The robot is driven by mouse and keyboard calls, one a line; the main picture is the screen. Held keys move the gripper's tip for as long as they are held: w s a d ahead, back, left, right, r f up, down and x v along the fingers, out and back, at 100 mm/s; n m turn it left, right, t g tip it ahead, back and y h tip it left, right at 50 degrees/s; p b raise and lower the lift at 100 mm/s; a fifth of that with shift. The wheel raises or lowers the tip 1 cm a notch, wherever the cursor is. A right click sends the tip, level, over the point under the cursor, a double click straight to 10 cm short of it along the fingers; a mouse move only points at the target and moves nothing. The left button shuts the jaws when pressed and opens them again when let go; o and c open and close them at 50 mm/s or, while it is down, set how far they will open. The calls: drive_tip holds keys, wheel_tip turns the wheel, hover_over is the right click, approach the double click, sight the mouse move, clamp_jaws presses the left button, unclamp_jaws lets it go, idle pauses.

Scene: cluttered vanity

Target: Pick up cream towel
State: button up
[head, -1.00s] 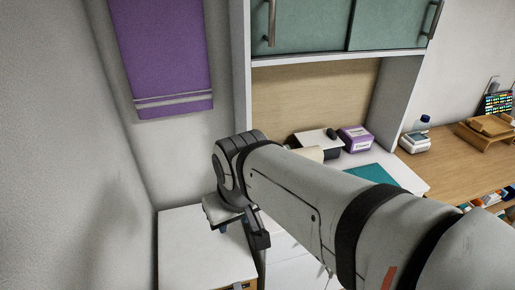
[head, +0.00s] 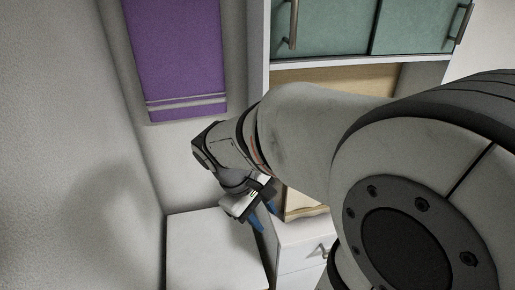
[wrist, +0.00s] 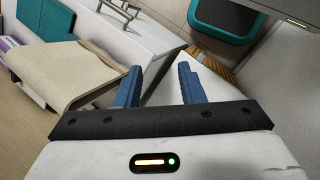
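A cream, folded cloth-like piece that looks like the cream towel (wrist: 82,75) lies at the left of the wrist view, at the edge of a white surface and apart from my fingers. My gripper (wrist: 159,82) is open, with two blue fingers apart and nothing between them. In the head view my gripper (head: 264,217) hangs beside the counter's left end. A small pale tan patch (head: 305,203) shows under my arm there; I cannot tell if it is the towel. My arm hides most of the counter.
A purple towel (head: 180,60) hangs on the back wall. Green cupboards (head: 330,25) are above the counter. A low white cabinet top (head: 210,248) is clear at lower left.

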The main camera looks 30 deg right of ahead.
drive_tip(key=w+d+f+n+g+h+b, duration=0.1)
drive_tip(key=w+d+f+n+g+h, duration=0.3)
drive_tip(key=w+d+n+h, duration=0.65)
drive_tip(key=d+h+p, duration=0.1)
drive_tip(key=d, duration=0.1)
drive_tip(key=d+t, duration=0.1)
drive_tip(key=d, duration=0.2)
drive_tip(key=d+h+p, duration=0.1)
drive_tip(key=d, duration=0.2)
drive_tip(key=shift+w+d+f+h+p, duration=0.2)
drive_tip(key=shift+d+f+h+p, duration=0.05)
drive_tip(key=shift+f+h+p, duration=0.1)
drive_tip(key=shift+s+d+f, duration=0.15)
drive_tip(key=shift+d, duration=0.4)
drive_tip(key=shift+c, duration=0.3)
clamp_jaws()
